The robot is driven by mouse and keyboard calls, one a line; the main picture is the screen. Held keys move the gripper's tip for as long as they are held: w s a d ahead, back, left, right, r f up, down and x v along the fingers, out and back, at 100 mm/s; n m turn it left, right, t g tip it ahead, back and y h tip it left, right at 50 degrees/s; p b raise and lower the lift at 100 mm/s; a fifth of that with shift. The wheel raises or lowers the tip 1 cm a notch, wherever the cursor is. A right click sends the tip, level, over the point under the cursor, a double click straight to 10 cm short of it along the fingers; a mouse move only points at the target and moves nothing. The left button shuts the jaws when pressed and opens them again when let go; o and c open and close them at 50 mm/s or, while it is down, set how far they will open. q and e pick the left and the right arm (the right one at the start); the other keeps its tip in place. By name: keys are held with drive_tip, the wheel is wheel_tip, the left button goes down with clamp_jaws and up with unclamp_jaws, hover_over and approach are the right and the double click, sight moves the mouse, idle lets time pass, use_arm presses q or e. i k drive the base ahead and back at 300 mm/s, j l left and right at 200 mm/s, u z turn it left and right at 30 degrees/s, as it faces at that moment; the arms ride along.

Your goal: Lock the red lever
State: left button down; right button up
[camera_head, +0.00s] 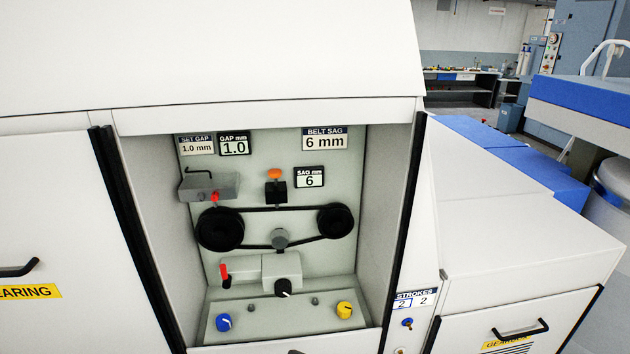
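A red lever (225,272) stands roughly upright at the left end of a light grey block (280,267) low in the open machine recess. A smaller red part (215,197) sits at the front of a grey block (208,187) higher up on the left. I cannot tell from its look whether the lower lever is locked. Neither of my grippers shows in this view.
Two black pulleys (220,229) (336,220) carry a belt. A black knob (284,287), blue knob (223,322) and yellow knob (344,310) sit below. Displays read gap 1.0 (235,144) and sag 6 (310,177). Black-edged side walls bound the recess.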

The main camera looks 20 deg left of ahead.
sight(226, 278)
drive_tip(key=u, duration=1.5)
drive_tip(key=i+j+z, duration=0.25)
drive_tip(key=j, duration=0.2)
drive_tip(key=j+z, duration=0.2)
drive_tip(key=j, duration=0.25)
